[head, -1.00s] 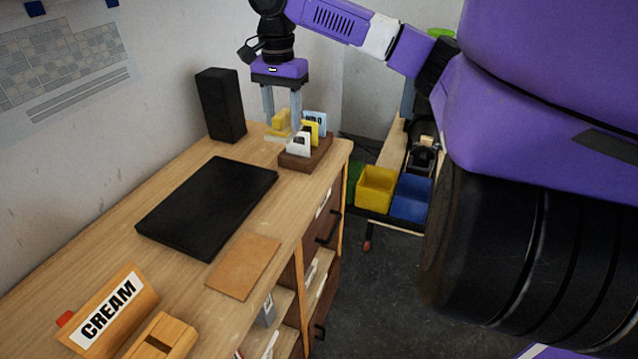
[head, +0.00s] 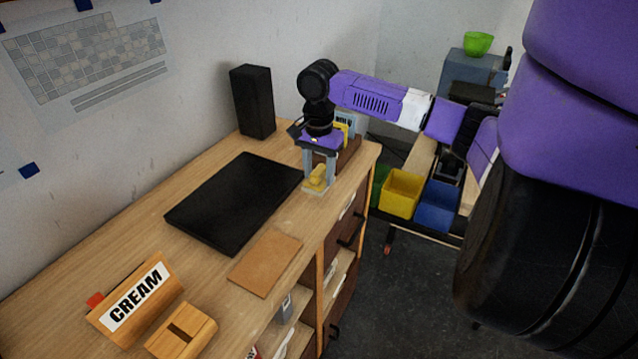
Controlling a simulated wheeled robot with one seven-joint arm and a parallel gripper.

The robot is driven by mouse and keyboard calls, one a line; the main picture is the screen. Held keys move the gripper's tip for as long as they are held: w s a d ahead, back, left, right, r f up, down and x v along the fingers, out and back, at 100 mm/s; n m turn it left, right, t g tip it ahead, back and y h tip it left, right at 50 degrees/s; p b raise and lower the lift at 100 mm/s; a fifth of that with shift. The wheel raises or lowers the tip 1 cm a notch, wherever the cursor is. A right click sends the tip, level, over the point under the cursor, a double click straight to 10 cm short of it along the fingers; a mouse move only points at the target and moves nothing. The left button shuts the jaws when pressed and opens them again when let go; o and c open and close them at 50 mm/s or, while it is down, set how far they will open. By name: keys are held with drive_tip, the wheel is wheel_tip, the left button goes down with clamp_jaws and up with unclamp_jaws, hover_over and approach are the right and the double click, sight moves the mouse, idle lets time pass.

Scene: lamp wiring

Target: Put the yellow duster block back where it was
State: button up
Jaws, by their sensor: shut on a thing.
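The yellow duster block (head: 317,178) is between the fingers of my gripper (head: 318,179), which is shut on it. It has a paler base (head: 314,189) and is low over the desk, just right of the black laptop-like slab (head: 236,202). I cannot tell whether its base touches the desk. A brown holder (head: 350,150) stands behind my gripper at the desk's far right corner, mostly hidden by my gripper and wrist. A yellow item and a pale lettered card (head: 345,121) show above it.
A black speaker-like box (head: 253,101) stands at the back. A brown flat pad (head: 265,262) lies on the desk (head: 210,290) near its right edge. A CREAM sign (head: 136,296) and a slotted wooden block (head: 181,331) are at the front. Yellow (head: 401,193) and blue bins (head: 438,206) stand beyond.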

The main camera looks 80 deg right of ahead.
sight(319, 184)
drive_tip(key=shift+f, duration=2.05)
drive_tip(key=shift+f, duration=0.1)
drive_tip(key=o, duration=1.3)
wheel_tip(319, 184, up, 12)
drive_tip(key=shift+r+b, duration=0.1)
drive_tip(key=shift+b, duration=0.5)
drive_tip(key=shift+s, duration=0.15)
